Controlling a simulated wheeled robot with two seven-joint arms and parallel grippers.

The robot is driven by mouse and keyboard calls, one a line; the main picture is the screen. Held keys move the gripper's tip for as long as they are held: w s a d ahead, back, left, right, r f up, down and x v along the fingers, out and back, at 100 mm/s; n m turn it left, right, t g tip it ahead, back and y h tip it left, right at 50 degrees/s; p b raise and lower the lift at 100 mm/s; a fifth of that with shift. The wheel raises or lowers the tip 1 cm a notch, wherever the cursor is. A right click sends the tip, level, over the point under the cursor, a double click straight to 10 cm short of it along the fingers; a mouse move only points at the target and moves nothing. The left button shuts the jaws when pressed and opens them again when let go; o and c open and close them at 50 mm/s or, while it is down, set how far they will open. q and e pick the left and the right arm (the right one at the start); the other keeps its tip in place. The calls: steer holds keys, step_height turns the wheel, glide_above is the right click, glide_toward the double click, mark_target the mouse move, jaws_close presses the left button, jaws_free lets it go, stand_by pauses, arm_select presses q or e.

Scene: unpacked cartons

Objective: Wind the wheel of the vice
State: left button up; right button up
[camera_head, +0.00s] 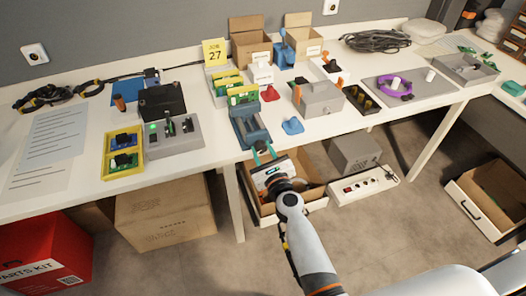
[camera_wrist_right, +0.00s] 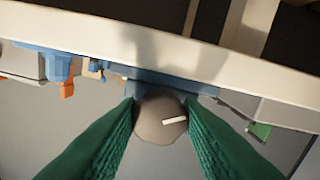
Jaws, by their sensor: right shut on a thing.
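The blue vice (camera_head: 250,130) stands near the front edge of the white table. Part of its blue body (camera_wrist_right: 205,88) shows behind the wheel in the right wrist view. The wheel (camera_wrist_right: 152,118) is a round grey knob with a short white bar on its face. My right gripper (camera_head: 262,150) reaches up to the front of the vice from below. In the right wrist view its green fingers (camera_wrist_right: 160,120) are shut on the wheel, one on each side. In the head view the wheel is hidden by the gripper. My left gripper is not in view.
A blue piece (camera_head: 292,126) and a grey box (camera_head: 319,100) lie right of the vice. A grey fixture (camera_head: 176,141) and a yellow tray (camera_head: 106,161) stand left. An open carton (camera_head: 310,190) sits below the table, close to my right arm.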

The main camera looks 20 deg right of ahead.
steer(key=n, duration=0.4)
steer(key=shift+n, duration=0.3)
steer(key=n+p, duration=0.1)
steer(key=n, duration=0.3)
steer(key=shift+n, duration=0.3)
steer(key=n+p, duration=0.1)
steer(key=n, duration=0.3)
steer(key=shift+p, duration=0.35)
steer(key=n+p, duration=0.2)
steer(key=n, duration=0.4)
steer(key=shift+r, duration=0.1)
steer(key=n+p, duration=0.1)
steer(key=n, duration=0.3)
steer(key=shift+p, duration=0.4)
steer(key=n+p, duration=0.1)
steer(key=n, duration=0.4)
steer(key=n+p, duration=0.1)
steer(key=n, duration=0.3)
steer(key=shift+n, duration=2)
